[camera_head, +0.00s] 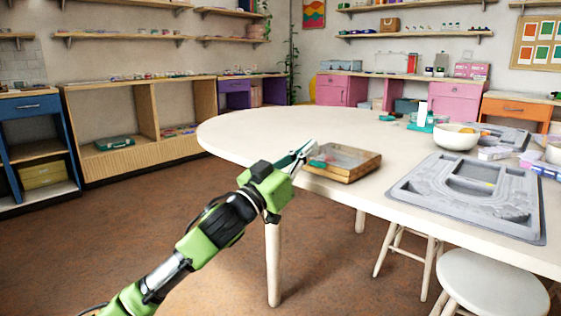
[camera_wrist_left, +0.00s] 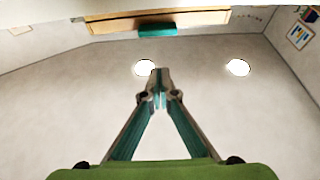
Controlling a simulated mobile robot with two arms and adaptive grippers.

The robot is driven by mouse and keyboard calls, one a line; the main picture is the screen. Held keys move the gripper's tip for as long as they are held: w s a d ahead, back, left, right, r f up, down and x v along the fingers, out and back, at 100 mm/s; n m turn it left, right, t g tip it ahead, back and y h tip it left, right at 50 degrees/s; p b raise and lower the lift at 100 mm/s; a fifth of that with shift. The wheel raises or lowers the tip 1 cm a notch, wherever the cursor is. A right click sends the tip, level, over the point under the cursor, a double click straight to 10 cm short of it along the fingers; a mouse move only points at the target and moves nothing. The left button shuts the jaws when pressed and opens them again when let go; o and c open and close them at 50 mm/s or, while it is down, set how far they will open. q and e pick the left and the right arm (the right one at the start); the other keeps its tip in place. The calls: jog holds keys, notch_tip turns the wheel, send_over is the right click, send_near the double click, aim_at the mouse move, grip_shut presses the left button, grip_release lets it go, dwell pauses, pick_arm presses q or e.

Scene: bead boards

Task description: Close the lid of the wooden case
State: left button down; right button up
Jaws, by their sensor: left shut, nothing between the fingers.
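The wooden case (camera_head: 368,172) sits near the left front edge of the white table in the head view. It is shallow, with a brown frame and a greyish top or inside. No lid stands upright from it, but I cannot tell if the lid lies fully shut. A teal piece shows at its left side. My left gripper (camera_head: 309,148) is shut and empty, right by the case's left side; contact is unclear. My right gripper is not in view.
On the white table (camera_head: 255,125), a grey moulded bead board (camera_head: 470,195) lies right of the case. A white bowl (camera_head: 456,137) and small items stand behind it. Stools (camera_head: 490,285) stand at the front. The table's left end is clear.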

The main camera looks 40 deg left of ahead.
pick_arm(q)
jog(key=p+v, duration=0.1)
jog(key=v, duration=0.8)
jog(key=shift+f+p, duration=0.15)
jog(key=shift+p, duration=0.25)
